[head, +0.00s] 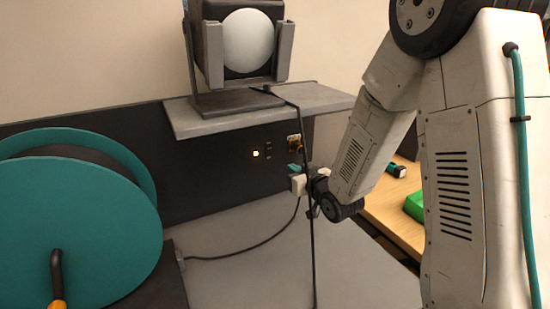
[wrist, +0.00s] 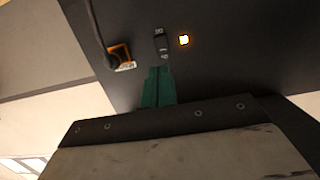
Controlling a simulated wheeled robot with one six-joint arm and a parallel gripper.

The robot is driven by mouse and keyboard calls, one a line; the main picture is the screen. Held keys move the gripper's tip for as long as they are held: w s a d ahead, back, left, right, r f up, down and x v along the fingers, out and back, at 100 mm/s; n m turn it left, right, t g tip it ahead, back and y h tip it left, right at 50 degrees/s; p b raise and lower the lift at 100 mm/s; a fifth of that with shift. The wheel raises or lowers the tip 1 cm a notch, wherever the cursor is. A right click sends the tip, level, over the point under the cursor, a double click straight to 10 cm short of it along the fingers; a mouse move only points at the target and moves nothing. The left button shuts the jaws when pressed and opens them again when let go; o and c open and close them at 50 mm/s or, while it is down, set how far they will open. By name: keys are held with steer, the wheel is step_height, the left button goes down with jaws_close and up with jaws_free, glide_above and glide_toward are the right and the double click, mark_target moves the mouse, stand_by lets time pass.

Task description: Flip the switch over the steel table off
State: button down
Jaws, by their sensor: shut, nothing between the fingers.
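The switch (head: 268,150) is a small dark rocker on the black upright panel (head: 215,178) above the grey steel table (head: 245,228). A small lamp (head: 256,154) beside it glows warm white. The wrist view shows the switch (wrist: 160,44) between the lit lamp (wrist: 184,40) and an orange-framed socket (wrist: 120,53), with small marks at both its ends that I cannot read. My gripper (head: 293,168) has its green fingers shut and empty, close to the panel. In the wrist view the fingertips (wrist: 158,69) point at the switch, just short of it; contact is not visible.
A grey shelf (head: 200,118) with a round white spotlight (head: 248,41) juts out above the panel. A dark cable hangs from it in front of the panel. A large teal reel (head: 70,230) stands left. A wooden table (head: 395,212) with a green item (head: 414,206) lies right.

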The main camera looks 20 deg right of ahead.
mark_target(271, 154)
steer(key=x, duration=1.2)
steer(key=shift+w+a, duration=0.1)
steer(key=shift+w, duration=0.15)
steer(key=shift+w, duration=0.15)
steer(key=s+d+f, duration=0.2)
steer(key=s, duration=1.1)
steer(key=shift+s+d, duration=0.4)
